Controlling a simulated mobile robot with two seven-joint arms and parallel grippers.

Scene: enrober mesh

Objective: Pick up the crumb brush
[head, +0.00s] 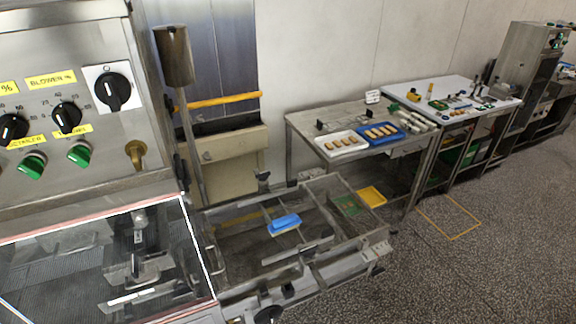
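A small blue block-shaped thing (284,222) with a pale lower edge lies on the open frame of the conveyor (325,244) at the middle of the head view. It looks like the crumb brush, but it is too small to be sure. Nothing is touching it from above. I cannot make out either of my grippers in this view.
A control panel (60,60) with knobs and a clear-windowed housing (100,245) stand at the left. A steel table with a white tray (342,152) and a blue tray (400,140) stands behind. A yellow tray (372,197) sits low beside the conveyor. The floor (480,260) at right is clear.

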